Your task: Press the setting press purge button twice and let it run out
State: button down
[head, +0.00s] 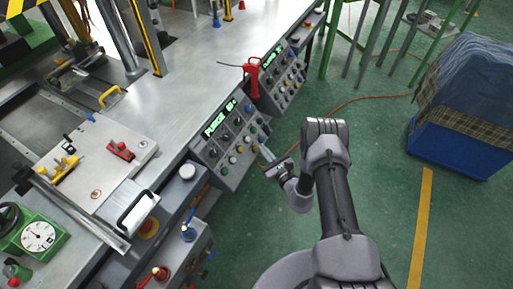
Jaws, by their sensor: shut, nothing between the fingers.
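The press control panel (232,138) is on the front of the metal bench. Its lit green display (220,117) reads PURGE and a small figure I cannot make out surely. Below the display are rows of dark knobs and small coloured buttons. I cannot tell which one is the purge button. My gripper (264,153) is shut and empty, with its tip close to the panel's lower right edge. I cannot tell whether it touches a button; the tip hides a little of that edge.
A second panel (281,77) with a green display is farther along the bench. A red handled tool (252,80) stands between the panels. A blue crate (455,145) with cloth is at right. The green floor (385,185) between is open, with an orange hose (370,97) across it.

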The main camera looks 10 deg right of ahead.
jog(key=s+d+r+p, duration=0.2)
jog(key=d+r+p, duration=0.1)
jog(key=shift+s+r, duration=0.15)
dwell(0.5)
dwell(0.5)
